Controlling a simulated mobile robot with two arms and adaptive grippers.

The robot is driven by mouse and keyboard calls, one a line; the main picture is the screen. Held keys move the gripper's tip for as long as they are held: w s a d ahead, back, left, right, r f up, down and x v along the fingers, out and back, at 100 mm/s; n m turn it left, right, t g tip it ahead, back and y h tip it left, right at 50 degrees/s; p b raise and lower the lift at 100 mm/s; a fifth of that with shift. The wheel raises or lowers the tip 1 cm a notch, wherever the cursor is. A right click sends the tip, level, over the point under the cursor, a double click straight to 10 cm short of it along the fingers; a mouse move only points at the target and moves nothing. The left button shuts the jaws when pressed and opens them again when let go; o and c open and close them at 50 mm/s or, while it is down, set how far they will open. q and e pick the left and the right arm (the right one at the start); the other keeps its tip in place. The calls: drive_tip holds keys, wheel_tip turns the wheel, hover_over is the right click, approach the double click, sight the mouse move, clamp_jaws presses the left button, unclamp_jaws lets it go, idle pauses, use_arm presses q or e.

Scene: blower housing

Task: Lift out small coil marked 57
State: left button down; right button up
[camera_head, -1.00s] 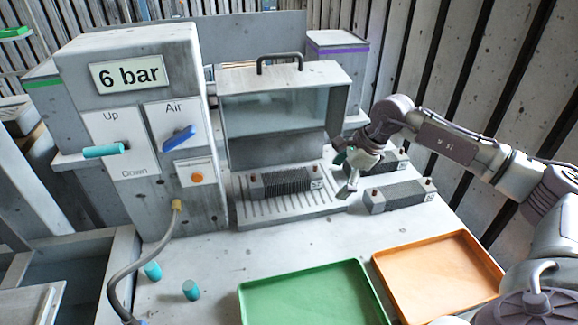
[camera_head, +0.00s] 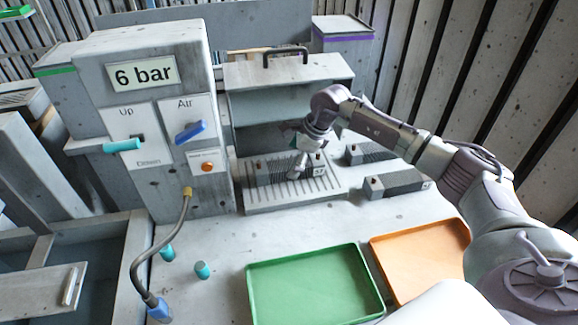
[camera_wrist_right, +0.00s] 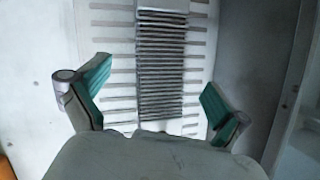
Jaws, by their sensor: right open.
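A small dark ribbed coil (camera_head: 272,172) lies on the slotted grate of the open blower housing. Its end label is too small to read for sure. In the right wrist view the coil (camera_wrist_right: 162,75) runs lengthwise between my fingers, with a pale end block at the top. My right gripper (camera_head: 300,168) is over the coil in the head view. In the wrist view my right gripper (camera_wrist_right: 150,95) is open, one teal fingertip on each side of the coil with gaps to it. My left gripper is not in view.
Two more coils, one (camera_head: 368,153) behind and one (camera_head: 398,184) in front, lie right of the grate (camera_head: 290,200). A green tray (camera_head: 315,290) and an orange tray (camera_head: 415,260) are empty in front. A control box (camera_head: 140,120) with a hose (camera_head: 150,240) stands left.

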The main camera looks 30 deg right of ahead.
sight(290, 164)
drive_tip(key=x, duration=0.3)
drive_tip(key=shift+w+f, duration=0.1)
drive_tip(key=shift+f, duration=0.05)
clamp_jaws()
idle(0.4)
